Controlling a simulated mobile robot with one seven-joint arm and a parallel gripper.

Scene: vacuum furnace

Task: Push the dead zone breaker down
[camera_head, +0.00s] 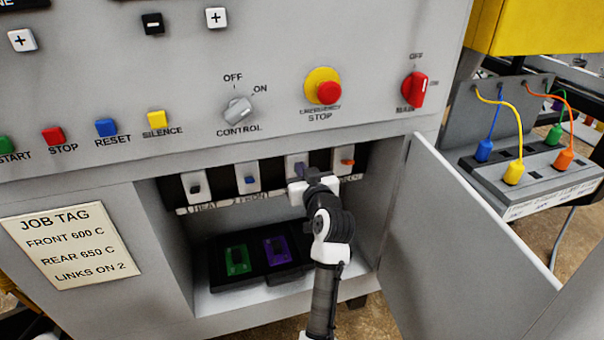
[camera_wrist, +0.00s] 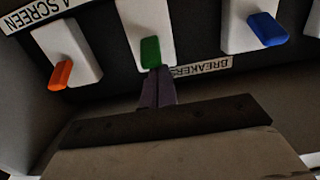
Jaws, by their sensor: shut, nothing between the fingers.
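A row of breakers sits in the open recess under the control panel. From left in the head view they are a dark-levered breaker (camera_head: 195,187), a blue-levered breaker (camera_head: 249,179), a third one largely covered by my gripper (camera_head: 299,170), and an orange-levered breaker (camera_head: 347,161). In the wrist view the third breaker has a green lever (camera_wrist: 150,53), between orange (camera_wrist: 61,74) and blue (camera_wrist: 267,29) levers. My gripper's shut fingertips (camera_wrist: 157,72) are at the green lever's end; contact is unclear. No visible mark names the dead zone; the third label is hidden.
Below the breakers, a black block with green (camera_head: 237,260) and purple (camera_head: 277,250) pieces lies on the recess floor. The open door (camera_head: 455,235) stands right of the recess. A job tag (camera_head: 70,243) is at left. A link box with cables (camera_head: 540,175) is at right.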

